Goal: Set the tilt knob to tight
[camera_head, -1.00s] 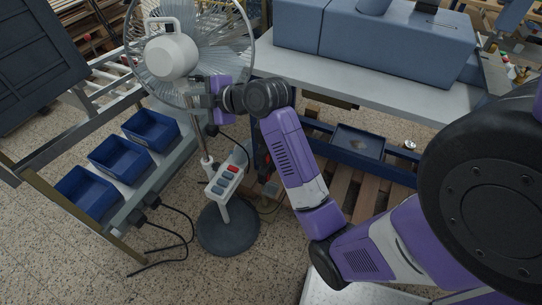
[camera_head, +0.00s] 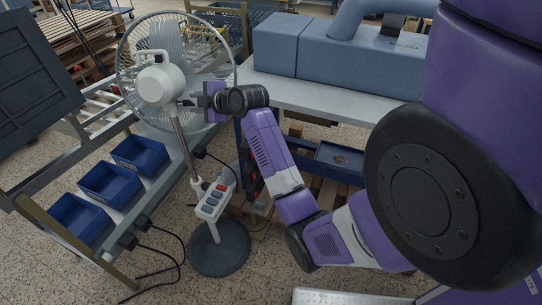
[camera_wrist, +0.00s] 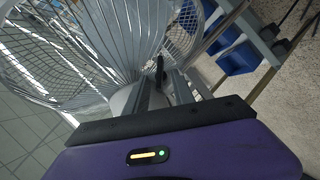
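The pedestal fan has a wire cage (camera_head: 218,60), a white motor housing (camera_head: 160,84), a grey pole (camera_head: 181,137) and a round dark base (camera_head: 219,250). My gripper (camera_head: 187,102) is at the neck just below and right of the housing, pointing left. In the wrist view, the two grey fingers of my gripper (camera_wrist: 162,78) stand apart. A small dark upright piece, probably the tilt knob (camera_wrist: 160,66), shows between them with a narrow gap visible. Contact cannot be made out. In the head view the knob is mostly hidden by my gripper, and its setting cannot be read.
A white switch box (camera_head: 213,200) with red and grey buttons sits on the pole. Blue bins (camera_head: 110,186) line a rack at left. A workbench (camera_head: 310,100) with a blue machine (camera_head: 350,62) stands behind my arm. Black cables (camera_head: 168,240) lie on the floor.

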